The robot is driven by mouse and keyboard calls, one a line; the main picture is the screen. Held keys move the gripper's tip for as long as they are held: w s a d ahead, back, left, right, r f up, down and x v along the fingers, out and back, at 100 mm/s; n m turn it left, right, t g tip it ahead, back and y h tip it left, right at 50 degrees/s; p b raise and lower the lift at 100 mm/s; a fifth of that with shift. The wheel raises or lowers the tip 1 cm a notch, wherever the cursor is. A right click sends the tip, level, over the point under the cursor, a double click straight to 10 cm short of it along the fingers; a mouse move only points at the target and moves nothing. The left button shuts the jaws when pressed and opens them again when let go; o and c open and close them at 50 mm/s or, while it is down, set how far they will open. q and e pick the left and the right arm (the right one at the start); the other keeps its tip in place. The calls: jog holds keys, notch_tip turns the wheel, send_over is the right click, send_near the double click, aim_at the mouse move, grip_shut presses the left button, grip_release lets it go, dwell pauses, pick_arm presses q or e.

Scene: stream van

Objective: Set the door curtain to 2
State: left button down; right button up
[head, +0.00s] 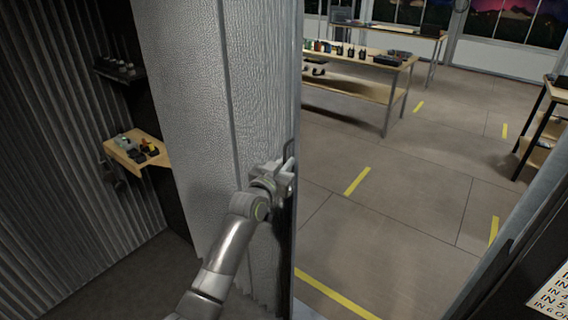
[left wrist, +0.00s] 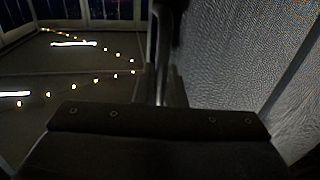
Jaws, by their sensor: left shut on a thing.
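The door curtain (head: 205,100) is a light grey, textured folding panel with vertical folds. It covers the left part of the doorway, and the right part stands open onto a lit room. Its leading edge carries a dark upright strip with a handle (head: 290,150). My left gripper (head: 284,176) is at this edge, shut on the handle. In the left wrist view the dark gripper body (left wrist: 160,125) fills the bottom, with an upright bar (left wrist: 160,50) ahead of it and the curtain (left wrist: 245,50) on the right. My right gripper is not in view.
Beyond the opening is a tiled floor (head: 400,200) with yellow marks and a wooden bench (head: 345,90) holding small items. A small shelf (head: 125,150) stands at the left. A printed sign (head: 552,295) is at the lower right, partly cut off.

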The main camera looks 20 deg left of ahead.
pick_arm(q)
jog(key=c, duration=1.6)
grip_release()
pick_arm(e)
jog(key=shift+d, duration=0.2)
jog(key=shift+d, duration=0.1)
pick_arm(q)
jog(key=shift+s, duration=0.1)
